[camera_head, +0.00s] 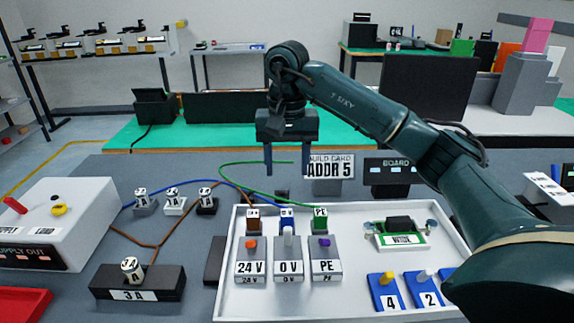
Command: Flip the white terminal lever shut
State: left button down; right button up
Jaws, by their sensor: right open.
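Three grey terminal blocks stand in a row on the white tray (355,296). The middle block (289,262), labelled 0 V, carries the white lever (289,238), which stands up from its top. An orange lever (251,244) is on the 24 V block (250,263) to its left, and a purple lever (324,242) is on the PE block (326,264) to its right. My right gripper (288,172) is open and empty, pointing down, above and behind the terminal row and apart from the white lever. My left gripper is out of view.
Blue, brown and green wires lead to ends behind the terminals. A green module (398,240) and blue numbered blocks (387,291) occupy the tray's right. A black 3 A block (138,282) and white supply box (55,228) are left. Label stands (330,172) rise behind the tray.

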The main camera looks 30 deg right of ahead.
aim_at(288, 236)
jog(key=k+j, duration=0.8)
jog(key=k, duration=0.05)
